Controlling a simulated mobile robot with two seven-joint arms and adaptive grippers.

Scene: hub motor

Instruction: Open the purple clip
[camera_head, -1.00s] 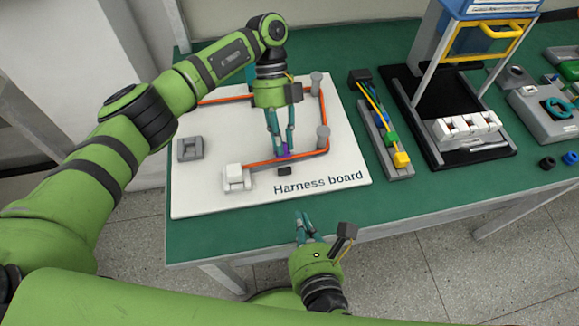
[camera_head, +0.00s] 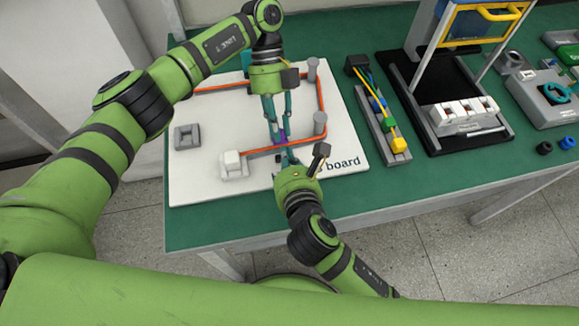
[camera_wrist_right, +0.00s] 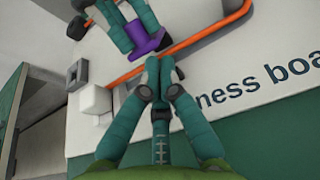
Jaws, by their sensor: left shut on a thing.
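The purple clip (camera_head: 282,137) is on the harness board (camera_head: 195,196), beside the orange cable (camera_head: 262,151). It also shows in the right wrist view (camera_wrist_right: 150,42). My left gripper (camera_head: 278,132) points down at it and is shut on it; the fingers cover part of the clip. My right gripper (camera_head: 288,158) has come in from the front, just below the clip. In the right wrist view its fingertips (camera_wrist_right: 160,65) are together, near the cable and apart from the clip, with nothing visible between them.
A white block (camera_head: 233,166) and a grey holder (camera_head: 187,137) are at the board's left. Grey posts (camera_head: 320,122) guide the cable on the right. A tray with coloured wires (camera_head: 383,125) and a black stand (camera_head: 450,145) stand further right.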

